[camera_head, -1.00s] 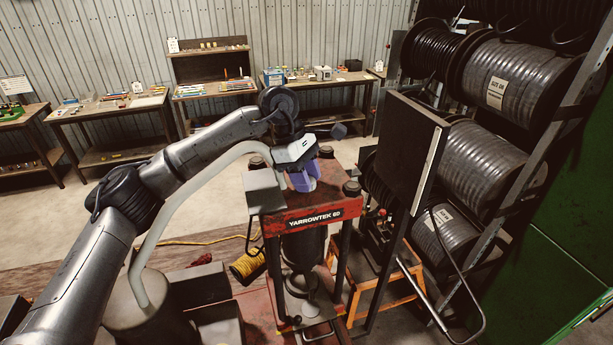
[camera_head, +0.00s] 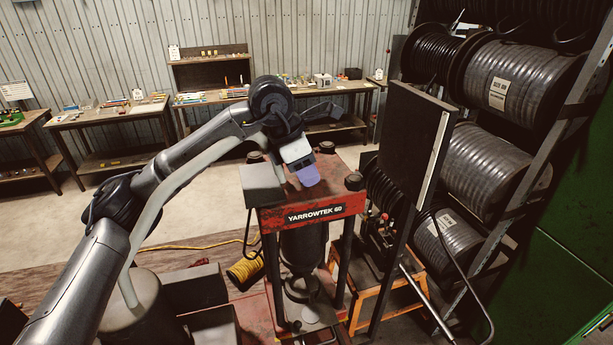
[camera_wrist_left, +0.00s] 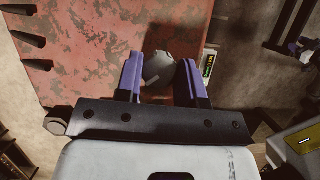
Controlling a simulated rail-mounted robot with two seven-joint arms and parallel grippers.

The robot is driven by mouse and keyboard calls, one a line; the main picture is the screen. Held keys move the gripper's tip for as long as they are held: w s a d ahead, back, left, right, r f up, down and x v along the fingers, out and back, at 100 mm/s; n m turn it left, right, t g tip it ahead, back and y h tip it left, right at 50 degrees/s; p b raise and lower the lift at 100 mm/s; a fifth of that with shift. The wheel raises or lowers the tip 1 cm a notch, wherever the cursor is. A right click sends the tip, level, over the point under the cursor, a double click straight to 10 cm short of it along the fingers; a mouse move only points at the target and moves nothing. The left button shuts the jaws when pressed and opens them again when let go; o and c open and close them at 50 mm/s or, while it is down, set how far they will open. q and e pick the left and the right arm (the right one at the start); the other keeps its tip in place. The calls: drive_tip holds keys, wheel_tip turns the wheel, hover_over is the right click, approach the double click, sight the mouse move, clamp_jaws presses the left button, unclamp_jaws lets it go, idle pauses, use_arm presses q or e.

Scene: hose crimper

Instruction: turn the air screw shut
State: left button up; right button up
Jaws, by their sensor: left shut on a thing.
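The press (camera_head: 312,212) marked YARROWTEK 60 stands in the middle of the head view, with a worn red top plate. In the left wrist view a small round grey knob, which looks like the air screw (camera_wrist_left: 158,68), sits over the red plate (camera_wrist_left: 105,55) between my purple fingers. My left gripper (camera_head: 309,180), seen also in the left wrist view (camera_wrist_left: 160,78), points down at the top of the press and is shut on this knob. In the head view the gripper hides the knob. My right gripper is not in view.
A grey box (camera_head: 261,184) is fixed at the top left of the press, close to my gripper. A dark upright panel (camera_head: 408,140) stands to the right, before a rack of hose reels (camera_head: 520,80). Workbenches line the back wall.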

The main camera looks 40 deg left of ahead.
use_arm(q)
drive_tip(key=n+y+b, duration=0.1)
drive_tip(key=n, duration=0.1)
drive_tip(key=n+t+y+b, duration=0.1)
drive_tip(key=n, duration=0.2)
drive_tip(key=shift+d, duration=0.1)
drive_tip(key=shift+n+y+b, duration=0.7)
drive_tip(key=shift+n+y, duration=0.2)
drive_tip(key=shift+n, duration=1.5)
drive_tip(key=o, duration=0.9)
drive_tip(key=shift+s+r, duration=0.1)
drive_tip(key=shift+r, duration=0.05)
drive_tip(key=shift+s+d+r, duration=0.1)
drive_tip(key=shift+r, duration=0.15)
drive_tip(key=v, duration=1.3)
drive_tip(key=shift+b, duration=0.3)
